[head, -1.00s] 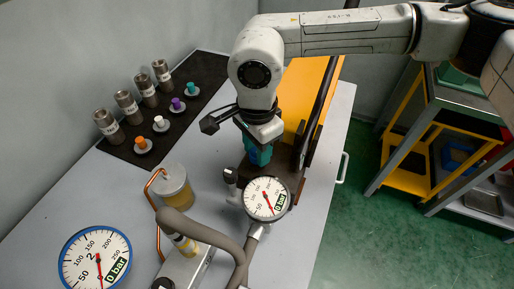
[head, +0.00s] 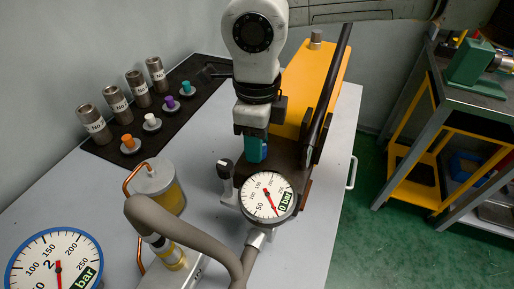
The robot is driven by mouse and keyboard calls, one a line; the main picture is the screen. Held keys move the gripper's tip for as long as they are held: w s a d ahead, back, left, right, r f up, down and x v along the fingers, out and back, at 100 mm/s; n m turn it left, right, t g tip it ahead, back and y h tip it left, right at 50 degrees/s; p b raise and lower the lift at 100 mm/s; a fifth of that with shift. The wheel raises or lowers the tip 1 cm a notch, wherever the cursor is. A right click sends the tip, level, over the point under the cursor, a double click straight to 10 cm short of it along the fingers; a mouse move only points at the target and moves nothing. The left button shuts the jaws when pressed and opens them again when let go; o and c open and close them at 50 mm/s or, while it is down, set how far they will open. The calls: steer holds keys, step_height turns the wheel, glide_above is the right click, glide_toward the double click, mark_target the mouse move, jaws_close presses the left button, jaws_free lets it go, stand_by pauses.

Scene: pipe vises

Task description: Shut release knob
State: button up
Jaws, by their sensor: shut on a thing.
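My gripper (head: 255,149), with teal fingers, points down just behind the small round gauge (head: 268,195) at the near end of the brown vise base (head: 289,176). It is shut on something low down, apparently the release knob. The fingers and the gauge hide that knob, so its position cannot be read. The small gauge reads 0 bar on its green label. A black-topped upright handle (head: 225,169) stands just left of the gripper, apart from it.
A large gauge (head: 54,262) fills the near left corner. A grey hose (head: 190,226) arches in front, beside a yellowish reservoir (head: 159,187) with a copper pipe. Labelled metal cylinders (head: 117,104) and coloured plugs (head: 150,121) stand on a black mat. A long dark pipe (head: 325,100) rises behind right.

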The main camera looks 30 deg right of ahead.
steer(key=m+b, duration=0.3)
steer(key=m, duration=0.1)
steer(key=shift+f, duration=0.1)
steer(key=shift+m+b, duration=0.8)
steer(key=shift+m, duration=0.6)
steer(key=o, duration=1)
steer(key=shift+o, duration=0.2)
step_height(320, 180, up, 11)
steer(key=shift+p, duration=0.45)
